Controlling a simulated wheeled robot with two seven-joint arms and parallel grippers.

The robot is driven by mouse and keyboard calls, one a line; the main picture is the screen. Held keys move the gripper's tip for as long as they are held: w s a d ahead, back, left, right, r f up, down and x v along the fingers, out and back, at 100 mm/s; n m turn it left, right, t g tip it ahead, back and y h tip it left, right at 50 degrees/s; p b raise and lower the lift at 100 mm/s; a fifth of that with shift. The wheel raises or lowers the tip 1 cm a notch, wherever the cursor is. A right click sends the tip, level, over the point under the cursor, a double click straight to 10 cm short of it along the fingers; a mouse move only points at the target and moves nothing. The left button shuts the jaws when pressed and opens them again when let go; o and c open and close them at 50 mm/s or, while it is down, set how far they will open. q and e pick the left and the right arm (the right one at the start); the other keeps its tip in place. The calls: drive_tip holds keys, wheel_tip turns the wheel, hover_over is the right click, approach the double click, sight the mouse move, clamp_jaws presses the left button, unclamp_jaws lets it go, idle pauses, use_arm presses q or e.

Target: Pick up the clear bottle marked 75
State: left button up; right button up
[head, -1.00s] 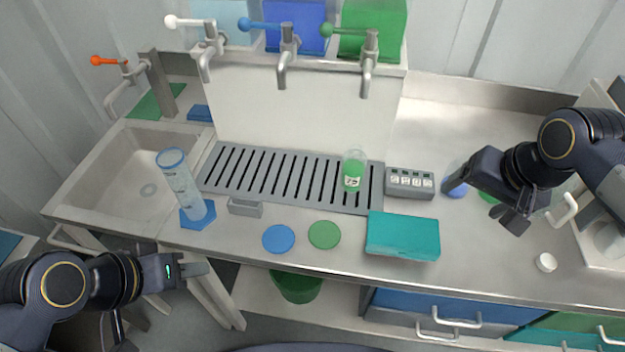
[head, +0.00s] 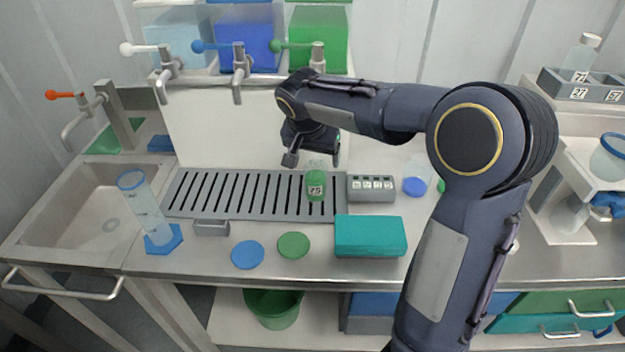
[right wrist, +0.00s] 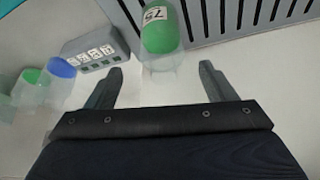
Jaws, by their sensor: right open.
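The clear bottle (head: 316,187) with green contents and a label reading 75 stands upright at the right end of the slotted drain grate. In the right wrist view the bottle (right wrist: 161,35) shows its label and its clear upper part, which points toward my gripper. My right gripper (head: 313,160) is open and empty just above and behind the bottle's top. In the right wrist view its two fingers (right wrist: 160,76) lie to either side of the bottle's clear end; contact cannot be made out. My left gripper is out of view.
A grey block with number labels (head: 371,188) stands close right of the bottle, and a teal box (head: 370,235) lies in front. Another clear bottle (head: 582,55) stands in a grey rack (head: 556,88) at upper right. A blue-topped cylinder (head: 146,206) stands left.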

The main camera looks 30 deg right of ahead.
sight(317, 165)
drive_tip(key=x, duration=0.6)
drive_tip(key=shift+w+d+r+p, duration=0.15)
drive_tip(key=shift+w+p, duration=0.1)
drive_tip(key=shift+p, duration=0.15)
drive_tip(key=c, duration=1.1)
drive_tip(key=shift+c, duration=0.5)
drive_tip(key=shift+r, duration=0.2)
